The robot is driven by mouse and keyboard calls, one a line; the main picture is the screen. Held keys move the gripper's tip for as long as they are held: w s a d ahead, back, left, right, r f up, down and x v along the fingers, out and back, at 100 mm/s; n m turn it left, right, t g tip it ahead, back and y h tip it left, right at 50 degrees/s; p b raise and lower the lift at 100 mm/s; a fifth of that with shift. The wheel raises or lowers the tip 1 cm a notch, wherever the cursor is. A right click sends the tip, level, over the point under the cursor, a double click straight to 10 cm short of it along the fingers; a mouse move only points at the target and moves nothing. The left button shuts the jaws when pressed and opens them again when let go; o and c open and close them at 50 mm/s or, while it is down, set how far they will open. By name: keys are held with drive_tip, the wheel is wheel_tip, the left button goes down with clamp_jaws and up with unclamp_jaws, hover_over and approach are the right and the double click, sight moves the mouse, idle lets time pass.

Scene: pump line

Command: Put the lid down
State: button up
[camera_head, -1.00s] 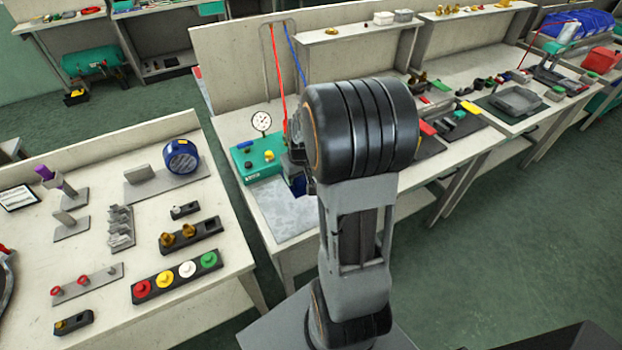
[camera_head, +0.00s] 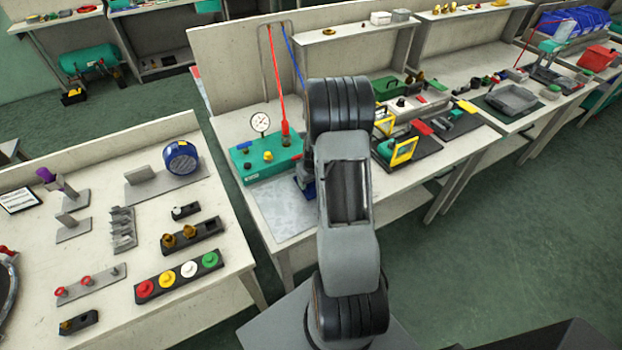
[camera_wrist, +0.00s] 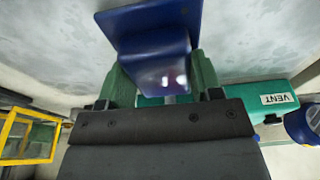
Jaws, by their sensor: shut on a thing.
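The blue lid (camera_wrist: 152,22), a plate with a raised block-like handle, is in my gripper (camera_wrist: 160,82) in the wrist view. The green fingers are shut on it from both sides. A pale grey mottled surface shows beyond the lid; I cannot tell whether they touch. In the head view, a blue bit of the lid (camera_head: 307,190) shows beside my arm, over the grey mat (camera_head: 280,215). My arm hides most of the lid and the gripper there.
A teal box (camera_head: 262,165) with a gauge (camera_head: 260,122) stands just left of my arm; its VENT label (camera_wrist: 280,99) shows in the wrist view. A red hose (camera_head: 278,85) reaches down close by. A yellow-framed fixture (camera_head: 404,151) stands right of the arm. The mat's front is clear.

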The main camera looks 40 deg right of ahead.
drive_tip(key=shift+f, duration=0.15)
drive_tip(key=shift+f+b, duration=0.15)
drive_tip(key=shift+b, duration=0.15)
drive_tip(key=o, duration=1)
drive_tip(key=shift+c, duration=0.2)
